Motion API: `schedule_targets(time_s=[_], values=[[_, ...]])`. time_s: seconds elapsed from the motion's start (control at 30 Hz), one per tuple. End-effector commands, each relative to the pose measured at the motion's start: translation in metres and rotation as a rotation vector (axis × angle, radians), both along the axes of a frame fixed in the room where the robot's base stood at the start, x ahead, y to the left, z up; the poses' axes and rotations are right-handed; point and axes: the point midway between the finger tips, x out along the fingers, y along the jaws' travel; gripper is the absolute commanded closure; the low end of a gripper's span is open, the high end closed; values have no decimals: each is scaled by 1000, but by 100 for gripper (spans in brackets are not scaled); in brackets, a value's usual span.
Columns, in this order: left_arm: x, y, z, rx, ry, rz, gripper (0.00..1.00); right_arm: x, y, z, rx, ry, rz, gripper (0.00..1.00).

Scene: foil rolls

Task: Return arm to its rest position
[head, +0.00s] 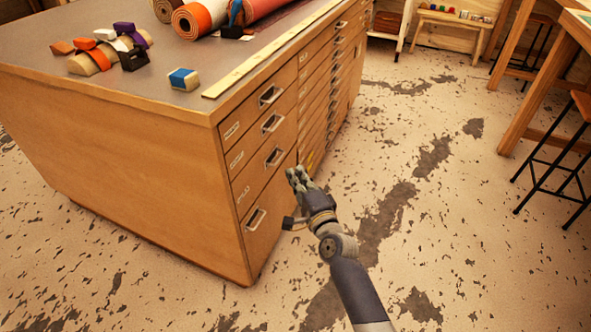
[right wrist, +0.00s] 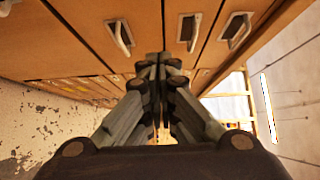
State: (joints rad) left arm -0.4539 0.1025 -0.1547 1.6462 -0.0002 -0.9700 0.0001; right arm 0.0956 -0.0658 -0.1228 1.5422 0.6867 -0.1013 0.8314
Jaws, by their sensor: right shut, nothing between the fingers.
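My right gripper (head: 297,178) hangs in front of the drawer side of the wooden cabinet (head: 150,150), below the level of its top. Its fingers are together with nothing between them, and it also shows in the right wrist view (right wrist: 158,62), with drawer fronts and metal handles beyond it. I cannot tell whether it touches the cabinet. My left gripper is not in view.
Rolls (head: 200,16) lie at the back of the cabinet top, and small coloured blocks at its left. A blue-and-tan block (head: 184,79) sits near a long yellow ruler (head: 270,55). Tables and a stool (head: 560,150) stand right. The floor between is clear.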

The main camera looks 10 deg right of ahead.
Motion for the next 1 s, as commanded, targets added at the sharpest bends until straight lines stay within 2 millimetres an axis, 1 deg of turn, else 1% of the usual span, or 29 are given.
schedule_targets(time_s=[0.03,0.3,0.4,0.53,0.7,0.77,0.87,0.97,1.0], values=[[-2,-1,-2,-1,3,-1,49,-8,-2,0,-1,2,0,100],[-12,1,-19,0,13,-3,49,-51,-10,0,0,2,0,100],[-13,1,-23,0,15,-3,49,-62,-12,0,0,1,0,100],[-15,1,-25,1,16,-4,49,-70,-14,0,0,0,0,100],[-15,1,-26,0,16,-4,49,-73,-14,0,0,0,0,100],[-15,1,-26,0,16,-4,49,-74,-14,-3,-12,7,4,100],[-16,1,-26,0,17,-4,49,-82,-10,-27,-96,53,31,100],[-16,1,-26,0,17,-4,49,-102,-3,-77,-276,147,98,100],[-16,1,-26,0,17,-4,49,-114,-1,-102,-369,194,138,100]])
